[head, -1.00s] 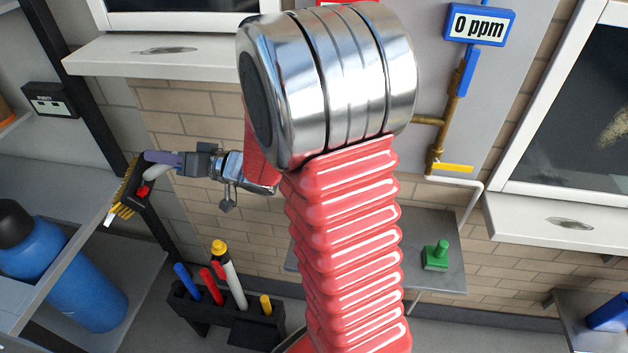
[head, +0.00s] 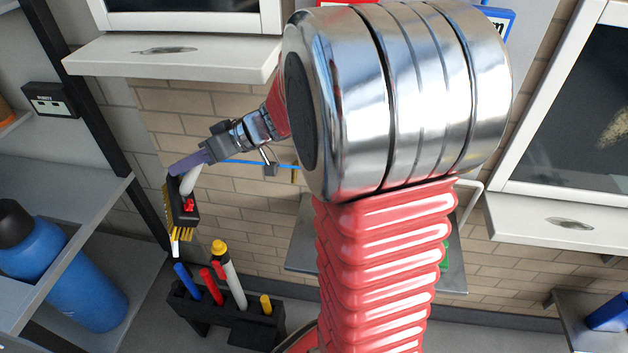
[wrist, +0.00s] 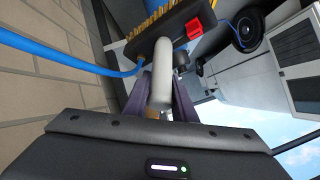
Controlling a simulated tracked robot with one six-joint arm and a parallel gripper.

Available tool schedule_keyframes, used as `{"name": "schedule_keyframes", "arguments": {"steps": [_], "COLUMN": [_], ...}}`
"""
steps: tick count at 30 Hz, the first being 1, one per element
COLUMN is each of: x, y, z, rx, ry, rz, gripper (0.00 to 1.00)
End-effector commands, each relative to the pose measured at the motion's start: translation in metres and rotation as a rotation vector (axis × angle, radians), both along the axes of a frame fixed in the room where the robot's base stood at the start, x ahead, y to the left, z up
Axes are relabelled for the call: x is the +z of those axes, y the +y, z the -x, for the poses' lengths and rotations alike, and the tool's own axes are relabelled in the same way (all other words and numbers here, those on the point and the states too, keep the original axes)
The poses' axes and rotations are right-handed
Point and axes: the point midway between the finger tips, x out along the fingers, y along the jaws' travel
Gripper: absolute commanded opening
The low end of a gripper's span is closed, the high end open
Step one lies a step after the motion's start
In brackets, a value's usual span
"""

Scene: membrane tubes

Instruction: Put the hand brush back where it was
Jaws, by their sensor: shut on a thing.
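The hand brush (head: 183,212) has a black head, yellow bristles, a red part and a pale handle. In the head view it is in the air at the left, bristle end tilted down, above the black rack. My gripper (head: 188,166) has its purple fingers shut on the pale handle. In the wrist view the brush head (wrist: 165,35) is at the top, and the handle (wrist: 160,88) runs down between the fingers of my gripper (wrist: 161,90).
A black rack (head: 240,328) with several coloured upright tools stands below the brush. A grey shelf (head: 85,200) and a blue cylinder (head: 75,275) are at the left. A white ledge (head: 170,57) juts out above my gripper. A blue hose (wrist: 65,55) shows in the wrist view.

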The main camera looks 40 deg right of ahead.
Motion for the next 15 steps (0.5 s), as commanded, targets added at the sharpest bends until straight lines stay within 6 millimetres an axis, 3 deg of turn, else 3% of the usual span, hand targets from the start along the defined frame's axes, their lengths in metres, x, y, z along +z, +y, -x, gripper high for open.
{"name": "schedule_keyframes", "arguments": {"steps": [8,15], "x": [-0.011,-0.029], "y": [-0.031,-0.079], "z": [0.036,0.082], "rx": [0.093,0.156], "ry": [0.046,0.086], "rz": [0.167,0.337], "gripper": [0.00,0.00]}}
